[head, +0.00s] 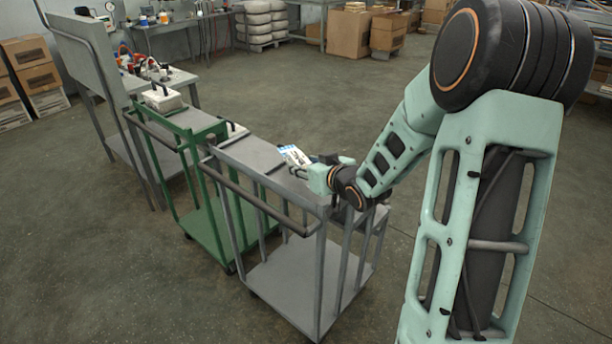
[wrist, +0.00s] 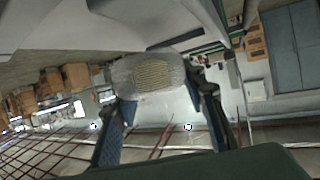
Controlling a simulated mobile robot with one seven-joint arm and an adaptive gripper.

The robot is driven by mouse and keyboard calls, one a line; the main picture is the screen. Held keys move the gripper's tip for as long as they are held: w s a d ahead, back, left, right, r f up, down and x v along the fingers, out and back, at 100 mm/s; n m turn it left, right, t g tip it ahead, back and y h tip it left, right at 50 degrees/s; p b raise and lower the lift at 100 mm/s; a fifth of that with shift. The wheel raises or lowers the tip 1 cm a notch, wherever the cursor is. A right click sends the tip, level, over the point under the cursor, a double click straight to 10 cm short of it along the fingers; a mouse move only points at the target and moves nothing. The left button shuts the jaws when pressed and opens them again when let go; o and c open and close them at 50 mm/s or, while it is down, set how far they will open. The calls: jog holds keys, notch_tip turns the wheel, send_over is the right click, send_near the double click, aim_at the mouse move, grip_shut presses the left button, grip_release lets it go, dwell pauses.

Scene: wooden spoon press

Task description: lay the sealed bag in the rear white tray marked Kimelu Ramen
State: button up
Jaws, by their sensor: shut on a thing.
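The sealed bag (head: 293,155) shows as a small white and blue packet at my gripper (head: 299,170), above the top of the grey cart. In the wrist view the bag (wrist: 152,76) is clear, with a tan block that looks like noodles inside. The two fingers of my gripper (wrist: 160,98) are shut on its sides. A white tray-like container (head: 163,101) stands at the far end of the green cart, away from my gripper. Its marking is too small to read. A small part of another white thing (head: 235,131) shows behind the grey cart's raised edge.
The grey cart (head: 262,160) with rails stands nearest, the green cart (head: 185,120) beyond it to the left. A workbench (head: 170,78) with bottles and tools is farther back. Stacked boxes (head: 350,33) stand at the back. The floor right of the carts is clear.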

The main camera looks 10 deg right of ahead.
jog(key=shift+d+f, duration=0.15)
jog(key=shift+f, duration=0.05)
jog(key=shift+w+d+f+b, duration=0.1)
jog(key=shift+f+b, duration=0.2)
jog(key=shift+f, duration=1.35)
jog(key=shift+f, duration=0.1)
jog(key=o, duration=1.1)
